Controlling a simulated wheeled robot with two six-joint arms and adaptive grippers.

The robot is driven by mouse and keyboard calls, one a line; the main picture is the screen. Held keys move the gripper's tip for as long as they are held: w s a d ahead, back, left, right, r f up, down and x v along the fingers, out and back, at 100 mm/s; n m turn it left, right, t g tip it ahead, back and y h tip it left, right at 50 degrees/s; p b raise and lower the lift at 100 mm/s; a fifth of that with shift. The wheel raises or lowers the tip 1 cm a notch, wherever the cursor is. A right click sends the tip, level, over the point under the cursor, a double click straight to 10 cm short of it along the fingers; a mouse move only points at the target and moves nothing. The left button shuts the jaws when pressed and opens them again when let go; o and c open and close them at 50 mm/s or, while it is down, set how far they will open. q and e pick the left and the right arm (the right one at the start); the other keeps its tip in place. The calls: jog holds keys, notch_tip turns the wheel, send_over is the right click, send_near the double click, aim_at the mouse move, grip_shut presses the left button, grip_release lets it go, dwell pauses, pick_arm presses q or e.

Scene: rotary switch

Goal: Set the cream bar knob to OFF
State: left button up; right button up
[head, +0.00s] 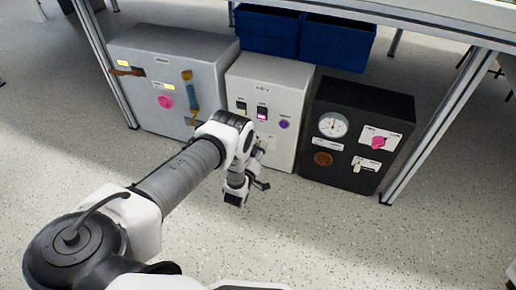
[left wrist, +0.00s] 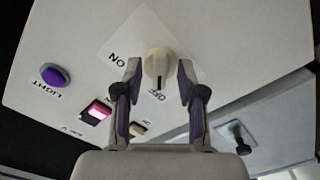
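The cream bar knob (left wrist: 157,64) sits on a white label plate on the white control box (head: 290,155). In the left wrist view the lettering is upside down, with ON left of the knob and OFF below it. The bar looks upright in that picture, with a dark mark at its lower end near OFF. My left gripper (left wrist: 158,72) is open, its fingertips on either side of the knob; I cannot tell whether they touch it. In the head view my arm hides the knob. My right gripper is not in view.
A purple LIGHT button (left wrist: 55,75) and a lit pink rocker switch (left wrist: 96,112) share the panel. A grey box (head: 150,60) stands at left and a black box (head: 340,100) at right. Blue bins (head: 335,42) are behind. The floor in front is clear.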

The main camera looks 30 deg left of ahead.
pick_arm(q)
jog(key=v, duration=1.2)
